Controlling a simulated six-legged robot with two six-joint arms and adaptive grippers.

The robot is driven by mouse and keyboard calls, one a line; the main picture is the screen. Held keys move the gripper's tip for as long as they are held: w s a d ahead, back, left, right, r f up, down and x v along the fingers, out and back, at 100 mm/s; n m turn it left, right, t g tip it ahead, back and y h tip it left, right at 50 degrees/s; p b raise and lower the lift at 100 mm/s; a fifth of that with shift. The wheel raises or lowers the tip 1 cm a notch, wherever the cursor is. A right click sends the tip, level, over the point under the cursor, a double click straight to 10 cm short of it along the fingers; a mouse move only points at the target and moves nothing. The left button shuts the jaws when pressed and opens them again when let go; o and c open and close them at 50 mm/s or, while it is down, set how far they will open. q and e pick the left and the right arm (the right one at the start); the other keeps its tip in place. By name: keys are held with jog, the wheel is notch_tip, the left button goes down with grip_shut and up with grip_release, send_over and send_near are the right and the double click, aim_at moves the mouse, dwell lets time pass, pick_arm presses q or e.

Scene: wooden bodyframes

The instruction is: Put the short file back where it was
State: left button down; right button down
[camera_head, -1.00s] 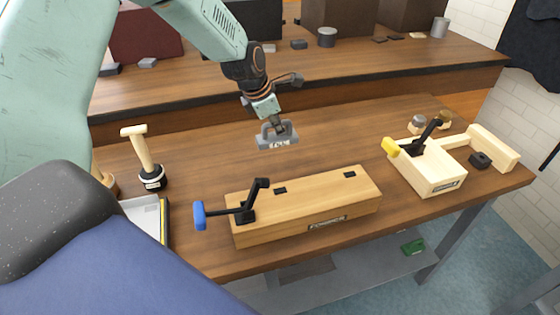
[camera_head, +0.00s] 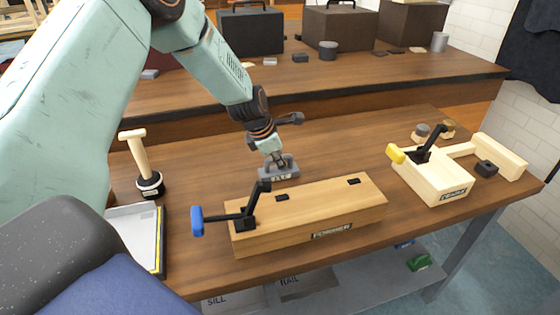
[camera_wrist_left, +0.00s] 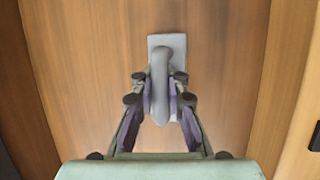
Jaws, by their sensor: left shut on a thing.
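The short file is a grey block with a loop handle and a pale label on its front (camera_head: 282,176). My left gripper (camera_head: 274,159) is shut on its handle, from above. The file is low over the bench, just behind the long wooden former box (camera_head: 310,214); I cannot tell whether it touches the bench top. In the left wrist view the grey file (camera_wrist_left: 178,45) lies between the fingers of my left gripper (camera_wrist_left: 160,108), with bare wood beneath. My right gripper is not in view.
The former box carries a blue-handled clamp (camera_head: 197,221). A wooden fixture with a yellow-handled clamp (camera_head: 432,178) stands at the right. The bench (camera_head: 345,140) is clear behind the box.

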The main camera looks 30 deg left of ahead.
pick_arm(q)
jog(key=shift+f, duration=0.15)
jog(key=c, duration=1.4)
grip_release()
jog(key=shift+o, duration=0.2)
jog(key=p+v, duration=0.5)
jog(key=v, duration=0.2)
jog(key=shift+w+d, duration=0.1)
jog(key=shift+w, duration=0.05)
notch_tip(320, 180, up, 5)
jog(key=p, duration=0.6)
send_over(273, 173)
jog(key=s, duration=0.2)
jog(key=shift+s+a, duration=0.1)
jog(key=shift+a, duration=0.25)
